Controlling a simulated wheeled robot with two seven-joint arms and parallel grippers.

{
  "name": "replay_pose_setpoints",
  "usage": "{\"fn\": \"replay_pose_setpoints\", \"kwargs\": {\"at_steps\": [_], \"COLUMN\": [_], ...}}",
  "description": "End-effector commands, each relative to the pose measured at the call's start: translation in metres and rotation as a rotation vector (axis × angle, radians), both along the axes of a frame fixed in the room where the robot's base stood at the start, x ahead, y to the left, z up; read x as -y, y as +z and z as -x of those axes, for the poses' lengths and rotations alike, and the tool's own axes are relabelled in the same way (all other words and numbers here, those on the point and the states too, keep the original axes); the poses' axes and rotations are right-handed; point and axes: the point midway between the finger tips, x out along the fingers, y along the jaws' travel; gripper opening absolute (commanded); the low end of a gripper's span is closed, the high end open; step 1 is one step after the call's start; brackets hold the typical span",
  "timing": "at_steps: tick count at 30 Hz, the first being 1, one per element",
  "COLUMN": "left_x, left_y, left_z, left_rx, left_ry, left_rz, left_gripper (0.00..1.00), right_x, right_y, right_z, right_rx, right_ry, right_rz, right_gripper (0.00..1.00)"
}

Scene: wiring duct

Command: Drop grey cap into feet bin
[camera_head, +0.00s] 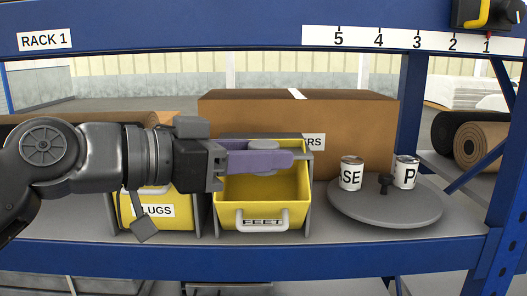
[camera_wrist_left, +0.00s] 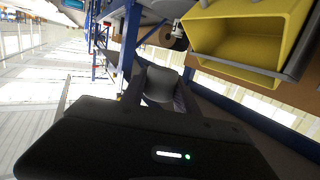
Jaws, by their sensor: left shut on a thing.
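The feet bin (camera_head: 231,195) is a yellow open bin with a FEET label and a grey handle on its front, standing on the rack shelf. My left gripper (camera_head: 285,158) reaches in from the left with its purple fingers across the upper part of the bin opening. It is shut on the grey cap (camera_head: 263,146), whose rounded top shows above the fingers. In the left wrist view the grey cap (camera_wrist_left: 160,84) sits between the fingers, and a yellow bin (camera_wrist_left: 238,48) shows at the upper right. My right gripper is not in view.
A yellow PLUGS bin (camera_head: 128,214) stands left of the feet bin, partly hidden by my arm. A large cardboard box (camera_head: 355,123) stands behind. A grey round turntable (camera_head: 385,211) with two labelled cans stands at the right. The blue rack beam (camera_head: 350,257) runs along the front.

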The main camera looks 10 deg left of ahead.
Motion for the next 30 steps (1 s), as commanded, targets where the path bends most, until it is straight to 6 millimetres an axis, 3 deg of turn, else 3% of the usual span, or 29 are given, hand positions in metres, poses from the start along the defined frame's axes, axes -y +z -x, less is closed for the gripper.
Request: {"fn": "replay_pose_setpoints", "kwargs": {"at_steps": [11,30], "left_x": [-0.003,-0.019], "left_y": [-0.002,-0.012], "left_z": [-0.015,-0.079], "left_rx": [-0.002,-0.003], "left_ry": [-0.002,-0.002], "left_rz": [0.0,0.0], "left_gripper": [0.0,0.0], "right_x": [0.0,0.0], "right_y": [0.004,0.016], "right_z": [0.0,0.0], "right_rx": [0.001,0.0], "right_ry": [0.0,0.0], "right_rz": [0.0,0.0], "right_gripper": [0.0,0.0]}}
